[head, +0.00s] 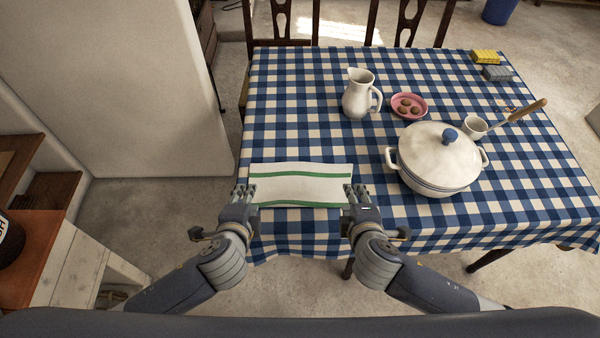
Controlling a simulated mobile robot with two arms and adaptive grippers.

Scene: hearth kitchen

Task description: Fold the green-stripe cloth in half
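The green-stripe cloth (300,188) lies on the near left part of the table. It is white, with one green stripe across its upper part and another along its near edge. It looks spread out as a wide rectangle. My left gripper (246,191) is at the cloth's near left corner. My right gripper (355,192) is at its near right corner. Both grippers point away from me over the table edge. The fingers are too small to tell whether they are open or closed on the cloth.
A blue checked tablecloth (300,100) covers the table. A white pitcher (358,96), a pink bowl (423,112) with brown items, a lidded white pot (437,160), a small cup (474,127), and yellow (486,57) and grey (497,73) blocks stand beyond or right of the cloth. Chairs line the far side.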

